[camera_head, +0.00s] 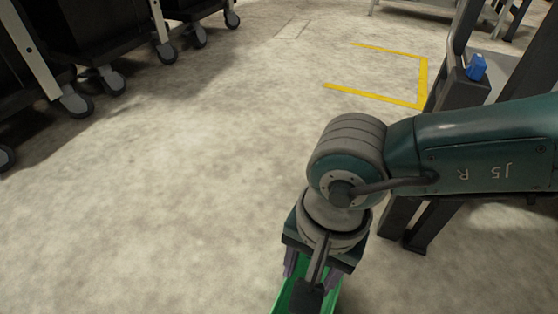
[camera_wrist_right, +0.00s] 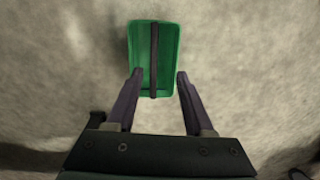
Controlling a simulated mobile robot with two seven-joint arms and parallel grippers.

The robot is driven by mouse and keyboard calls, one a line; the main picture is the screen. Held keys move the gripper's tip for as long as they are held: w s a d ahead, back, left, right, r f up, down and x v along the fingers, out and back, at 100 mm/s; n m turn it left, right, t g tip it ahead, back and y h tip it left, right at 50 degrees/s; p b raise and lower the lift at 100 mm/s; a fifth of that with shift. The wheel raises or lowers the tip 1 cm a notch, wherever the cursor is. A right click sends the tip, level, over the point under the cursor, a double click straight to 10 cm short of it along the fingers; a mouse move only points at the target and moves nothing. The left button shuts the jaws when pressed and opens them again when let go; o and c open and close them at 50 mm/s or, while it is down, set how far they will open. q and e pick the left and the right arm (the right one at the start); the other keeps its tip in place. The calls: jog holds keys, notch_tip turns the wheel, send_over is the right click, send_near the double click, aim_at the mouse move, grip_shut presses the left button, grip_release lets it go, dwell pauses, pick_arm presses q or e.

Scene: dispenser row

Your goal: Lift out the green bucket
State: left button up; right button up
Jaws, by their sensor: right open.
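The green bucket (camera_wrist_right: 140,46) is in the upper middle of the right wrist view, seen from above, with a dark handle bar (camera_wrist_right: 153,50) running lengthwise over its opening. Part of the bucket also shows at the bottom edge of the head view (camera_head: 335,298), mostly hidden by my right arm. My right gripper (camera_wrist_right: 160,75) is open, its two fingertips on either side of the near part of the bucket and its handle. It also shows in the head view (camera_head: 311,274), above the bucket. I cannot tell whether the fingers touch it. My left gripper is not in view.
Dark wheeled carts (camera_head: 85,45) stand at the upper left. A yellow marking (camera_head: 385,98) lies on the floor at the upper right, beside a dark frame post (camera_head: 452,95) with a small blue part (camera_head: 476,67). The floor in the middle and left is clear.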

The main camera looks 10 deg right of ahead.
aim_at(281, 304)
jog(key=shift+w+d+f+h, duration=0.3)
jog(key=shift+w+d+f, duration=0.35)
jog(key=shift+d+f, duration=0.25)
jog(key=shift+w+d+f+n+b, duration=0.1)
jog(key=shift+d+f+n+b, duration=0.15)
jog(key=shift+b, duration=0.2)
jog(key=f+b, duration=0.2)
jog(key=f, duration=0.1)
jog(key=s+a+f+b, duration=0.1)
jog(key=shift+f+b, duration=0.2)
jog(key=shift+b, duration=0.1)
notch_tip(281, 304, down, 5)
jog(key=b, duration=0.5)
jog(key=shift+w+a, duration=0.1)
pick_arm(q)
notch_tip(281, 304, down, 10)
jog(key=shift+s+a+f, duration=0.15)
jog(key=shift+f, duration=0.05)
pick_arm(e)
jog(key=shift+r, duration=0.1)
jog(key=shift+c, duration=0.4)
grip_shut()
